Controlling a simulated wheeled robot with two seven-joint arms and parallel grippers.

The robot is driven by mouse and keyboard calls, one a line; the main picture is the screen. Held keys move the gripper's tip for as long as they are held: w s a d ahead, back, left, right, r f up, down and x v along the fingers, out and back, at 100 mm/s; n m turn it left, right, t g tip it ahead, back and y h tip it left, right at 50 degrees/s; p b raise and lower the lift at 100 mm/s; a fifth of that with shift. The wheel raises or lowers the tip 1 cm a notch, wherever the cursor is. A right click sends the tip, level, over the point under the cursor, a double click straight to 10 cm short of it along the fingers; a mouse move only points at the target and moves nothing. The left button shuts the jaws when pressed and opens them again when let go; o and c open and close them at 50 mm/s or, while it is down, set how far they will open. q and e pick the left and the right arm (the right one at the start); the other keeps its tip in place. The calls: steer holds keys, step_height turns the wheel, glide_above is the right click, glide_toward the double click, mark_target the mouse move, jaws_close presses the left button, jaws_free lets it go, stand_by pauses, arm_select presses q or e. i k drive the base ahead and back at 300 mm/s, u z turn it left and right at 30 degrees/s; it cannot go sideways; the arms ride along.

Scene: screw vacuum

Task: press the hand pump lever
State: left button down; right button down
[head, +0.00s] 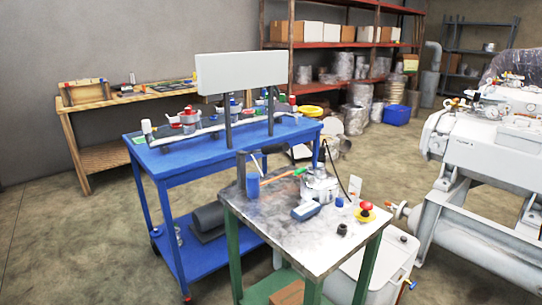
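A small worktable with a grey metal top (275,226) and green legs stands in the middle foreground. Near its back right corner is a silver round device (319,184). An orange rod with a green end (285,178) slants beside it, and I cannot tell for sure whether this is the hand pump lever. A blue upright part (252,186) stands at the back left, with a dark post and a thin pale rod near it. A red knob on a yellow base (366,209) sits at the right edge. Neither of my grippers is in view.
A blue bench (220,150) with a white panel (240,73) stands behind. A wooden bench (104,155) is at the back left, red shelving (340,46) at the back. Large white machinery (480,165) stands right. A blue-grey box (306,211) lies on the worktable. Floor is clear at left.

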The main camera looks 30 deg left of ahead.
mark_target(282, 147)
steer(key=u, duration=0.4)
steer(key=i, duration=1)
steer(key=u, duration=0.3)
